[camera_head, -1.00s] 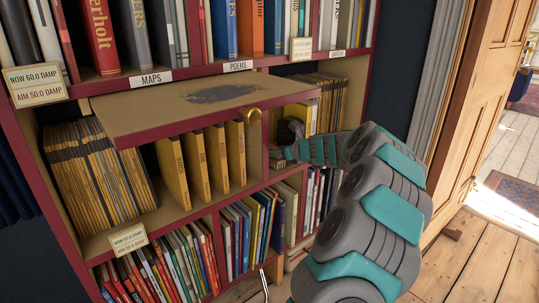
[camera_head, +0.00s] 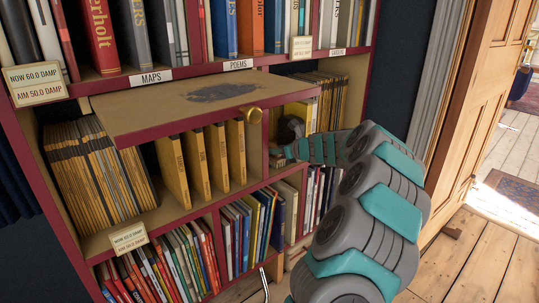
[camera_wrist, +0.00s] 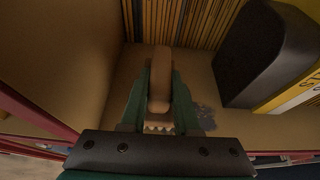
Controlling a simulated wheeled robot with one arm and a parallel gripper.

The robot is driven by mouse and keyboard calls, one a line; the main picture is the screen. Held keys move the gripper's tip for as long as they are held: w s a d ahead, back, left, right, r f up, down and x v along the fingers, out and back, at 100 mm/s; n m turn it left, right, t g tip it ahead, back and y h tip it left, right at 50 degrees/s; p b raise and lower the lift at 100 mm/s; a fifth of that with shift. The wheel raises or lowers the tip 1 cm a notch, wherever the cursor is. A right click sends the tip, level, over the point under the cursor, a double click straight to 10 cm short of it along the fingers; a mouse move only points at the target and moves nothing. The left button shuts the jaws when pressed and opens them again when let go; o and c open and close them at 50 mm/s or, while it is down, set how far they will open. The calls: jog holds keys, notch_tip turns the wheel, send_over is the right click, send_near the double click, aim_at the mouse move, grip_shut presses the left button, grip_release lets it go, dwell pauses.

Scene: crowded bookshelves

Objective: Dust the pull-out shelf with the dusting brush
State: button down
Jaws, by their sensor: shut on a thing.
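The pull-out shelf (camera_head: 140,112) juts out of the bookcase, with a dark grey dust patch (camera_head: 222,92) on its top. My gripper (camera_head: 287,130) is to the right of the shelf, inside the right compartment, and is mostly hidden there in the head view. In the wrist view my gripper (camera_wrist: 160,110) is shut on a tan wooden handle, which I take as the dusting brush (camera_wrist: 161,75).
A dark block (camera_wrist: 265,55) stands right of my fingers beside a yellow-and-white book (camera_wrist: 292,92). Thin yellow volumes (camera_wrist: 185,20) fill the back. Yellow books (camera_head: 205,160) stand under the shelf. Damp cards (camera_head: 35,82) hang on the bookcase. An open door (camera_head: 475,110) is at the right.

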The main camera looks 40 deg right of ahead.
jog(key=shift+r, duration=0.1)
jog(key=shift+r+p, duration=0.95)
jog(key=shift+p, duration=0.3)
jog(key=shift+s+d+p, duration=0.2)
jog(key=shift+s+p, duration=0.1)
jog(key=shift+s, duration=2.45)
jog(key=s, duration=1)
jog(key=shift+s+d, duration=0.25)
jog(key=shift+d, duration=0.2)
